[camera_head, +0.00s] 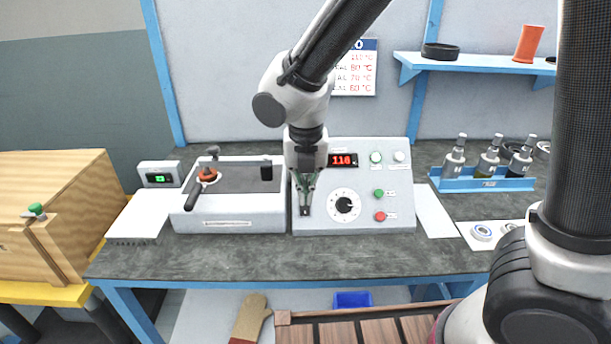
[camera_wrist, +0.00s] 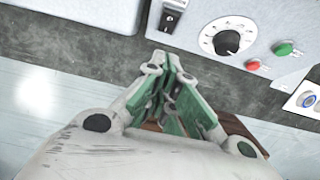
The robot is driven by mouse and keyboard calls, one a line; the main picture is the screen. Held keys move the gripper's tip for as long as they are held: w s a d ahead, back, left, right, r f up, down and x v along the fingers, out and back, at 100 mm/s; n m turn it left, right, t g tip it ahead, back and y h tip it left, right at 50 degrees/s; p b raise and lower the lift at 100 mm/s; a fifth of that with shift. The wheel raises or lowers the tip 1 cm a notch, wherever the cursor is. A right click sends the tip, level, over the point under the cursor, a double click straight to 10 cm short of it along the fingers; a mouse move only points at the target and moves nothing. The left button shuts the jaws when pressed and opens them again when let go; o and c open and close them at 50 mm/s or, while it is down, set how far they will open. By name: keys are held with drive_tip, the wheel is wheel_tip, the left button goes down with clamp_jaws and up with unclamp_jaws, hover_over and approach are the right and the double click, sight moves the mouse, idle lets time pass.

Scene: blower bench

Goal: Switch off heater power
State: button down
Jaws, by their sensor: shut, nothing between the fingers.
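The grey control panel (camera_head: 380,222) stands on the bench with a red display (camera_head: 343,160) that appears to read 116. It carries a dial with a black knob (camera_head: 344,204), a green button (camera_head: 379,193) and a red button (camera_head: 380,216). My gripper (camera_head: 305,210) is shut and empty, pointing down in front of the panel's left edge.
A white blower box (camera_head: 235,212) with a black-handled lever stands left of the panel. Bare bench (camera_head: 260,258) lies in front.

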sight(305, 213)
drive_tip(key=f, duration=0.1)
drive_tip(key=w+f, duration=0.1)
drive_tip(key=f, duration=0.1)
drive_tip(key=w+f, duration=0.1)
drive_tip(key=f, duration=0.1)
drive_tip(key=shift+w+d+f, duration=0.1)
drive_tip(key=shift+w+f, duration=0.1)
drive_tip(key=shift+w, duration=0.05)
drive_tip(key=shift+w+f, duration=0.45)
drive_tip(key=shift+w, duration=0.1)
drive_tip(key=shift+w, duration=0.1)
drive_tip(key=shift+w+f, duration=0.1)
drive_tip(key=shift+w, duration=0.2)
drive_tip(key=shift+s, duration=0.15)
drive_tip(key=shift+s+f, duration=0.4)
drive_tip(key=shift+s, duration=0.2)
